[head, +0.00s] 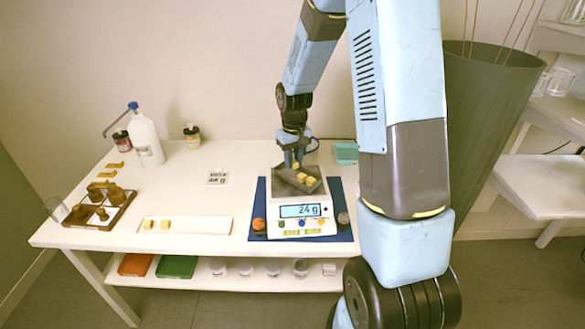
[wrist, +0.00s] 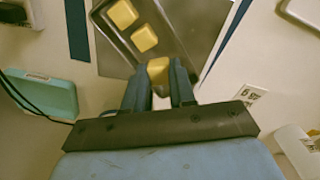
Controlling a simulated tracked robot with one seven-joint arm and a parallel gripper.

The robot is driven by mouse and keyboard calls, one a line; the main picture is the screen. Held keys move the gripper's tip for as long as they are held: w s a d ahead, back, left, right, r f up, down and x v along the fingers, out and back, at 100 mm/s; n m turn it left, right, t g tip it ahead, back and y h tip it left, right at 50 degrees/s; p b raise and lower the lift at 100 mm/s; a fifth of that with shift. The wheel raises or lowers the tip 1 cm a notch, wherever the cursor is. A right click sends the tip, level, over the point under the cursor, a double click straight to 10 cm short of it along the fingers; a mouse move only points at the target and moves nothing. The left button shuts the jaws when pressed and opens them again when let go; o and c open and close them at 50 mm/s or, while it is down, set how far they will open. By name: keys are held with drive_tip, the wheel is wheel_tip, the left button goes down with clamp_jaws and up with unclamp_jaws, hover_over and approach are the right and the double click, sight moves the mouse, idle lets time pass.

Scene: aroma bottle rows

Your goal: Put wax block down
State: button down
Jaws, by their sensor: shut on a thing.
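My gripper (head: 293,161) is above the far edge of the metal tray (head: 286,188) on the scale (head: 303,222). In the wrist view my gripper (wrist: 158,72) is shut on a yellow wax block (wrist: 157,70), held between the fingertips at the tray's edge. I cannot tell whether this block touches the tray. Two more yellow wax blocks lie in the tray, one (wrist: 123,14) near its corner and one (wrist: 145,38) closer to my gripper. The scale display reads 24 g.
A long white tray (head: 205,224) with two yellow blocks lies left of the scale. A wooden rack (head: 92,217) and a white bottle (head: 147,138) stand further left. A teal box (head: 346,153) is behind right. The table's middle is mostly clear.

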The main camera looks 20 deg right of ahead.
drive_tip(key=shift+w+f, duration=0.3)
drive_tip(key=shift+f, duration=1.5)
drive_tip(key=shift+f, duration=0.15)
drive_tip(key=c, duration=1.2)
unclamp_jaws()
